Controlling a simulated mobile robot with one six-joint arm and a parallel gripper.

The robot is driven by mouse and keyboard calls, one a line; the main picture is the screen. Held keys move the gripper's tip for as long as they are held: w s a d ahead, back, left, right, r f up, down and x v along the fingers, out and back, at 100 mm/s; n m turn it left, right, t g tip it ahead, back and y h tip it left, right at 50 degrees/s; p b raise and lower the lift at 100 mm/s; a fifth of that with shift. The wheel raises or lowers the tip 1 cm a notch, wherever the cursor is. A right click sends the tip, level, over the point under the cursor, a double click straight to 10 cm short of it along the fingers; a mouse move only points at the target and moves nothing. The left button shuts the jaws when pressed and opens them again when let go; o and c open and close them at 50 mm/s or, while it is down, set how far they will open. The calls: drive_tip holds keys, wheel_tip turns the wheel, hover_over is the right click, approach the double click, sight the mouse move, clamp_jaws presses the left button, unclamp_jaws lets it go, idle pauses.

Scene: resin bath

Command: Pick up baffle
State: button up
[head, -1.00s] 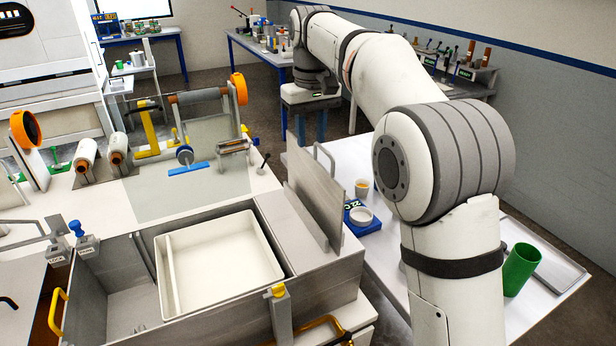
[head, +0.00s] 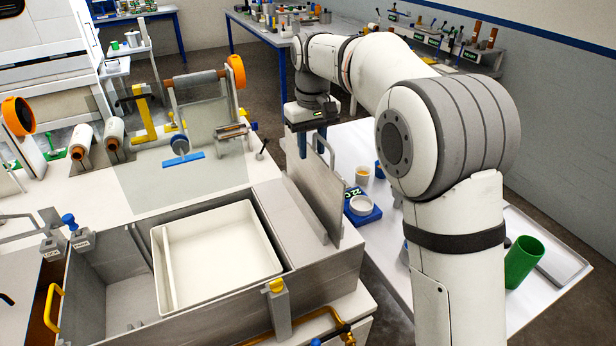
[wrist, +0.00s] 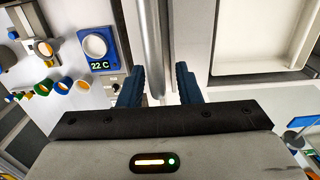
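The baffle (head: 320,195) appears to be the upright grey metal plate with a bar handle on its top edge. It stands at the right end of the metal bath. My gripper (head: 312,148) points down at its top edge, by the handle. In the wrist view, my gripper (wrist: 158,75) has its two blue fingers wide apart. A grey metal bar of the baffle (wrist: 149,35) runs between them. I see clear gaps on both sides and no grip on it.
A white tray (head: 163,290) sits in the metal bath (head: 225,322) left of the baffle. To the right, a white table (head: 345,140) holds a blue scale (head: 362,213) with a white dish, and a green cup (head: 522,262). A glass sheet and roller stand lie behind the bath.

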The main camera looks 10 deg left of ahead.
clamp_jaws()
idle(1.4)
